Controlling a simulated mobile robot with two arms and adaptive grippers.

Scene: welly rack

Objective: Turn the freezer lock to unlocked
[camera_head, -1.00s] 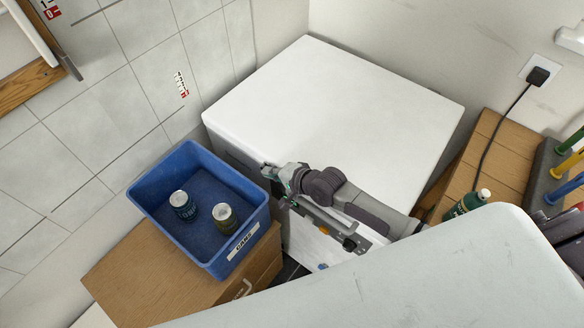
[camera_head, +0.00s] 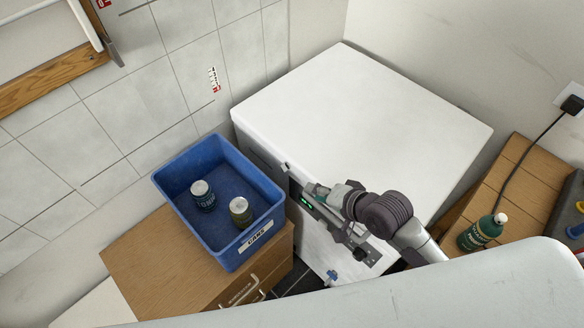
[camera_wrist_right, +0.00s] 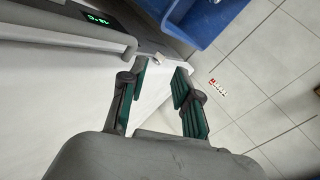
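The white chest freezer (camera_head: 365,125) stands against the wall. Its grey front panel carries a lit green display (camera_head: 305,200), which also shows in the right wrist view (camera_wrist_right: 98,20). A small pale piece (camera_wrist_right: 159,57) shows near the panel's end in the wrist view; I cannot tell if it is the lock or how it is turned. My right gripper (camera_head: 316,190) is at the freezer's front upper edge, close to the panel. In the wrist view its green-padded fingers (camera_wrist_right: 158,88) are apart with nothing between them. My left gripper is not in view.
A blue crate (camera_head: 175,181) holding two cans (camera_head: 202,195) sits on a wooden drawer unit (camera_head: 150,255), close left of the gripper. A green bottle (camera_head: 482,232) stands on the wooden surface at right. The freezer top is clear.

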